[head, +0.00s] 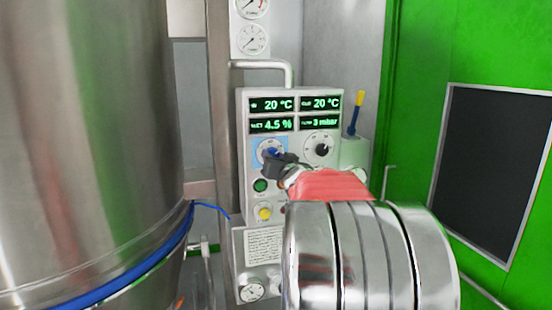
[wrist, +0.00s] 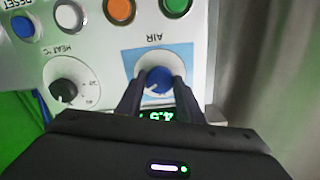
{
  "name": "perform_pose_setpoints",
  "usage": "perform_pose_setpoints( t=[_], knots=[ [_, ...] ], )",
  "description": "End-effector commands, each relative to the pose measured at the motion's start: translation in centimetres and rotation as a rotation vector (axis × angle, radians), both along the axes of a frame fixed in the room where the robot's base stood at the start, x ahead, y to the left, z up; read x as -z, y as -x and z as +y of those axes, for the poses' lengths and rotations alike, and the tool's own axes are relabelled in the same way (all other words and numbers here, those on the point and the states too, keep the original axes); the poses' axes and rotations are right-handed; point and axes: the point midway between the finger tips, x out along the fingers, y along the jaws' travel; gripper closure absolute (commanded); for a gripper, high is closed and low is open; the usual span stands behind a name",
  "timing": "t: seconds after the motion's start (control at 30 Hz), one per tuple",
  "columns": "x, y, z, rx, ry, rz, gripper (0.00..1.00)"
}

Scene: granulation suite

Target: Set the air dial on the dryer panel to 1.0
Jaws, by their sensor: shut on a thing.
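The dryer panel (head: 309,219) is a light grey box with green displays. The air dial (wrist: 158,79) is a blue knob with a white pointer mark, on a light blue square labelled AIR. The wrist view shows the panel upside down. My gripper (wrist: 157,92) has its two dark fingers on either side of the blue knob, shut on it. In the head view my gripper (head: 274,160) reaches the air dial from the lower right and covers part of it. The dial's scale numbers are too small to read.
A black heat dial (head: 320,148) sits beside the air dial. Several buttons are close by, including a green one (head: 260,186) and a yellow one (head: 264,213). A large steel vessel (head: 85,140) stands at left, and a green door (head: 470,60) at right.

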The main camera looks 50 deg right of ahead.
Motion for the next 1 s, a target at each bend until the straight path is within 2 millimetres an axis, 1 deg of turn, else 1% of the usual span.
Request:
perform_pose_setpoints(
  t=[0.03,0.27,0.47,0.67,1.0],
  knots=[
    [0.03,0.18,-0.71,0.006,0.000,0.001,0.88],
    [0.09,0.17,-0.27,0.006,0.012,0.009,0.88],
    [0.15,0.20,-0.24,0.006,0.065,0.040,0.88],
    [0.22,0.21,-0.23,0.006,0.168,0.099,0.88],
    [0.33,0.23,-0.25,0.005,0.431,0.246,0.88]
  ],
)
